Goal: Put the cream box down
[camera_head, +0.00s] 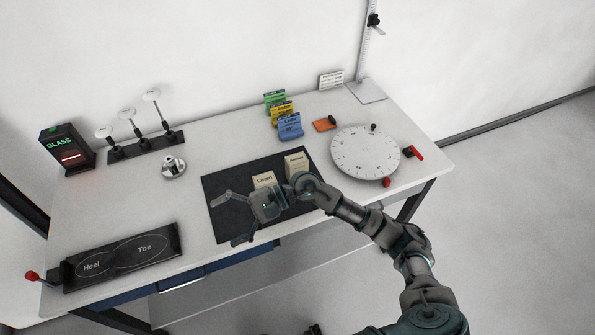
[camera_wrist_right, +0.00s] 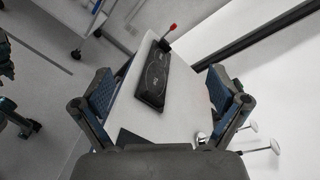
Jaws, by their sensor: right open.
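Two cream boxes with dark lettering stand upright on the dark mat (camera_head: 226,187). The left cream box (camera_head: 264,180) is partly hidden behind my right gripper, and the right cream box (camera_head: 296,162) is partly hidden by my wrist. My right gripper (camera_head: 227,220) is over the mat, pointing left, with its fingers spread and nothing between them. In the right wrist view the fingers (camera_wrist_right: 160,95) are also wide apart and empty, and no cream box shows there. I cannot tell whether the gripper touches the left box.
A white dial turntable (camera_head: 365,153) stands right of the mat. Green, yellow and blue packets (camera_head: 289,125) stand behind it. A heel-toe board (camera_head: 122,256), a GLASS sign box (camera_head: 67,149) and a round metal piece (camera_head: 173,167) are to the left. White tabletop (camera_head: 110,205) is clear between them.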

